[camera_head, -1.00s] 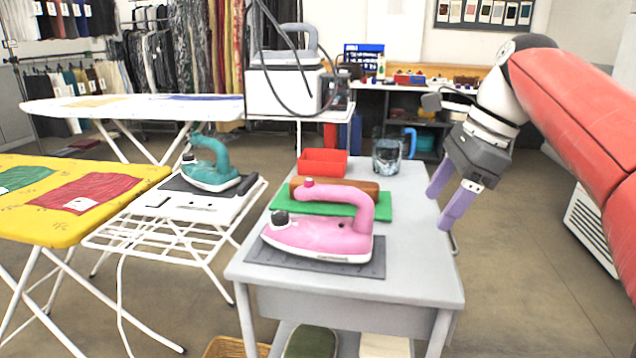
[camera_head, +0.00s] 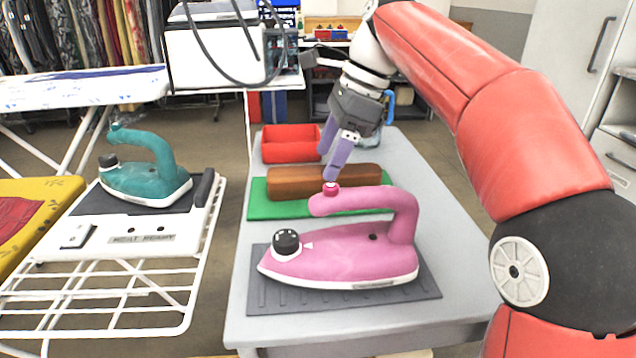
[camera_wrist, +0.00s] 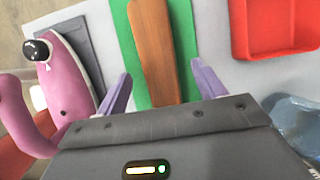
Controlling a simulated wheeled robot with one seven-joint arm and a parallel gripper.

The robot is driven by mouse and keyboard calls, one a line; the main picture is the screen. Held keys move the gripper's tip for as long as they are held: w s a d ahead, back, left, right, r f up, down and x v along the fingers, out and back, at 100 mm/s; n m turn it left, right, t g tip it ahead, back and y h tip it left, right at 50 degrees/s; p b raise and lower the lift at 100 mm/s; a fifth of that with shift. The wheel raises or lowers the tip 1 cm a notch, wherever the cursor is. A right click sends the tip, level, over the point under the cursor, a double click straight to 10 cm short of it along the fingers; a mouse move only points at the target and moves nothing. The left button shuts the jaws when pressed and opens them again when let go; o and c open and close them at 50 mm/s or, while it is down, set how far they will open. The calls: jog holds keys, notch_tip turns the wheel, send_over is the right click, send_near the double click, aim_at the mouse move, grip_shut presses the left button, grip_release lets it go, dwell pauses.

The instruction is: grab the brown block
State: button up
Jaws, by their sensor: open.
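The brown block (camera_head: 297,182) is a long wooden bar with rounded ends. It lies on a green mat (camera_head: 258,207) on the grey table, behind the pink iron. In the wrist view the block (camera_wrist: 155,45) runs from the top edge down between my two purple fingers. My gripper (camera_head: 333,163) is open and empty, pointing down over the block. In the wrist view its fingertips (camera_wrist: 160,75) stand apart on either side of the block. I cannot tell exactly how far above it they are. My fingers hide a small part of the block in the head view.
The pink iron (camera_head: 345,252) stands on a dark grey pad (camera_head: 262,298) in front of the block. A red tray (camera_head: 290,152) sits behind it. A clear pitcher, partly behind my gripper, shows its blue handle (camera_head: 390,105). A teal iron (camera_head: 143,172) stands on a board at left.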

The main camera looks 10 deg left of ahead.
aim_at(286, 183)
jog(key=b+x, duration=0.1)
jog(key=x, duration=0.3)
jog(key=shift+d+f, duration=0.15)
jog(key=shift+f, duration=0.05)
jog(key=shift+c, duration=0.4)
jog(key=c, duration=1.2)
